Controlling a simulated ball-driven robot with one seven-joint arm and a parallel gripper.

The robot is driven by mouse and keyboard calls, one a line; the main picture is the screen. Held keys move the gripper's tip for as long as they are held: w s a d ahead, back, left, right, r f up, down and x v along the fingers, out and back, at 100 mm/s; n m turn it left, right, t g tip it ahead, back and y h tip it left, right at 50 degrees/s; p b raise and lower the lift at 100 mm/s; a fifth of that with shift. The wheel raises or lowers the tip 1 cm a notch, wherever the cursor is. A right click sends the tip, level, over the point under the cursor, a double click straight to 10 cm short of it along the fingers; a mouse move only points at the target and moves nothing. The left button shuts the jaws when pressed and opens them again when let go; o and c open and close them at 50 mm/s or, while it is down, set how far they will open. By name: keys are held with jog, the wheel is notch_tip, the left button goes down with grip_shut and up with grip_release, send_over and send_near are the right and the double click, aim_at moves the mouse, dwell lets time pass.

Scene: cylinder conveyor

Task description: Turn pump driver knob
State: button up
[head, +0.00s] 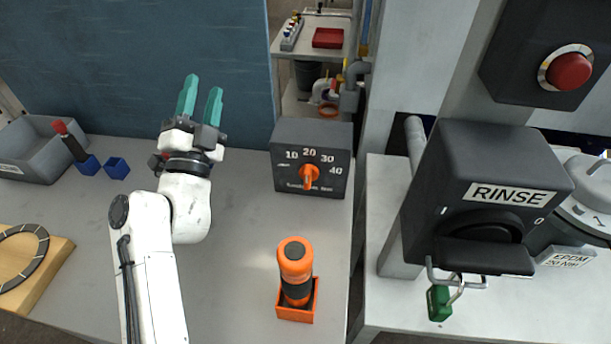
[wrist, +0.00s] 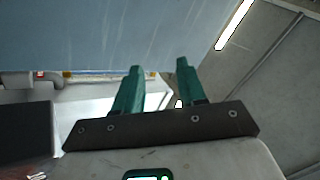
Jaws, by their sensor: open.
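The pump driver box is a dark grey block with the numbers 10, 20, 30 and 40 on its face (head: 283,180). Its orange knob (head: 309,177) sits in the middle of that face, with its pointer roughly upright. The box stands at the back right of the grey table (head: 225,270). My gripper (head: 201,98) has teal fingers, is open and empty, and points up in front of the blue panel, to the left of and above the box. The fingers also show in the wrist view (wrist: 158,82). The knob cannot be made out in the wrist view.
An orange and black tool (head: 296,270) stands in an orange holder in front of the box. Blue holders (head: 116,168) and a grey bin (head: 38,148) are at the left. A black RINSE switch box (head: 480,190) with a green padlock (head: 438,303) stands at the right.

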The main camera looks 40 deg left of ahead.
jog(key=a+r+n+g+y, duration=0.3)
jog(key=a+n+g+y, duration=0.2)
jog(key=n+g, duration=0.35)
jog(key=n+g+h+b, duration=0.25)
jog(key=g+h, duration=0.55)
jog(key=h, duration=0.8)
send_near(307, 173)
jog(key=b+x, duration=0.1)
jog(key=x, duration=0.9)
jog(key=shift+f, duration=0.2)
grip_shut()
